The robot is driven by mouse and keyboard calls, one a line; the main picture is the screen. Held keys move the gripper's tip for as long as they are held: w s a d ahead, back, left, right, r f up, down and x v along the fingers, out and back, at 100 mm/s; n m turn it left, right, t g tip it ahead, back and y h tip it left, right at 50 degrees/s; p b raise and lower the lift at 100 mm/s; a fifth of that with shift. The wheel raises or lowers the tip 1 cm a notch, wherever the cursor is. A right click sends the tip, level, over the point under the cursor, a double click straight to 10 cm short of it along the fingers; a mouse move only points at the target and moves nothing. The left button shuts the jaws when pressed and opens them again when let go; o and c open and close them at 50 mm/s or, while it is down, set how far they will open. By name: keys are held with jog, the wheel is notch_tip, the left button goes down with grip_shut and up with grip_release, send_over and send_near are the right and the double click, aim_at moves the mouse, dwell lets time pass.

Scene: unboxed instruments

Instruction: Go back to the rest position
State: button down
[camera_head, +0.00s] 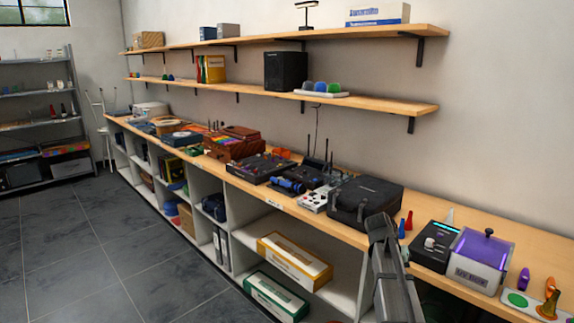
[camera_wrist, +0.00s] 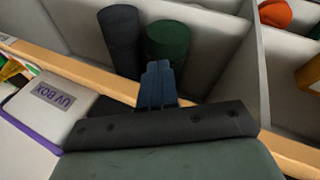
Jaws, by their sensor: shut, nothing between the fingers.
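My gripper (camera_wrist: 159,68) shows in the wrist view with its two dark blue fingers pressed together and nothing between them. It points toward the counter's front edge and the open shelf below. In the head view my dark grey arm rises at the bottom, in front of the counter; its fingers cannot be made out there. A box marked UV BOX (camera_head: 477,270) with a purple lid stands on the counter to the right of my arm. It also shows at the left of the wrist view (camera_wrist: 50,110), apart from my fingers.
The wooden counter (camera_head: 520,238) holds a black case (camera_head: 365,204), a black device (camera_head: 433,246) and small red and blue cones. Below it, a dark cylinder (camera_wrist: 120,38) and a green one (camera_wrist: 168,42) stand in a compartment. The floor (camera_head: 75,245) at left is clear.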

jog(key=s+a+f+n+g+y, duration=0.1)
jog(key=s+a+f, duration=0.4)
jog(key=s+f, duration=0.3)
jog(key=s+a+f+n+g+y, duration=0.15)
jog(key=s+a+f, duration=0.3)
jog(key=f, duration=0.65)
jog(key=s+a+f+n+y, duration=0.15)
jog(key=s+a+f, duration=0.25)
jog(key=s+f, duration=0.4)
jog(key=s+a+f+n+g, duration=0.1)
jog(key=s+a+f+g, duration=0.1)
jog(key=s+f, duration=0.8)
jog(key=s+a+f+g+y, duration=0.1)
jog(key=s+a+f, duration=0.2)
jog(key=s+f, duration=0.6)
jog(key=s, duration=0.7)
jog(key=shift+s+f+n+g, duration=0.35)
jog(key=shift+s+n, duration=0.05)
